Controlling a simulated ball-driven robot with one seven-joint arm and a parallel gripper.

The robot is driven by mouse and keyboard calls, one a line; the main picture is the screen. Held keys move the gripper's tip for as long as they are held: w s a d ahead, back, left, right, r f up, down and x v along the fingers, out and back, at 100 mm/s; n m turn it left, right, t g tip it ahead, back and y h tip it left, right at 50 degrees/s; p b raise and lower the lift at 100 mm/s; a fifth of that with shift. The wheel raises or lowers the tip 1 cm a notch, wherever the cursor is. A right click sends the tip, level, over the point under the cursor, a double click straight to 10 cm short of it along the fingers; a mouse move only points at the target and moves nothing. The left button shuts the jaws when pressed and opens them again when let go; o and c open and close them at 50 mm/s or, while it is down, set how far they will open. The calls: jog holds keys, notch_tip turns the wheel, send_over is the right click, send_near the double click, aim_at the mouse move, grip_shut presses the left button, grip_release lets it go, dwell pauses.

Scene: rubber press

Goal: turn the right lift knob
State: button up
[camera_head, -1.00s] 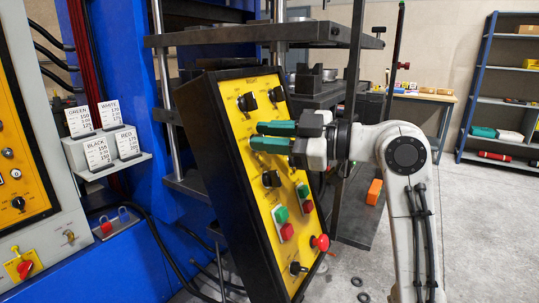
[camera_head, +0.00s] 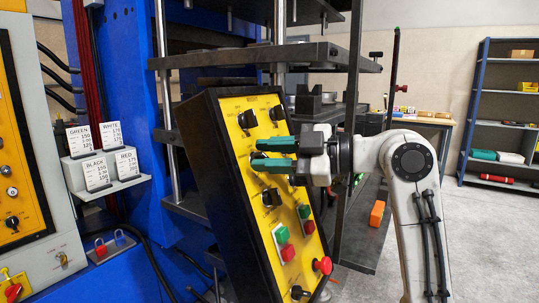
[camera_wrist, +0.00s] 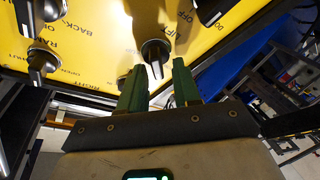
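The right control panel (camera_head: 236,137) has a yellow face with black knobs and buttons. In the wrist view, the knob whose nearby lettering reads LIFT (camera_wrist: 155,50) sits just ahead of my fingertips, in line with the gap. It appears to be the upper left knob (camera_head: 246,119) in the head view. My gripper (camera_head: 268,155) is open and empty, with two green fingers pointing left across the panel face. The wrist view shows the gap between the fingers (camera_wrist: 157,68). I cannot tell whether either finger touches the knob. The fingers hide part of the panel in the head view.
Another upper knob (camera_head: 277,113) stands right of the lift knob; it also shows in the wrist view (camera_wrist: 42,60). A lower knob (camera_head: 270,197), green and red buttons (camera_head: 282,234) and a red stop button (camera_head: 322,265) are below. A dark post (camera_head: 351,90) rises behind my gripper.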

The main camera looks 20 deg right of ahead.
jog(key=shift+o, duration=0.2)
jog(key=b+v, duration=0.1)
jog(key=v, duration=0.9)
jog(key=shift+s+d, duration=0.25)
jog(key=shift+d, duration=0.1)
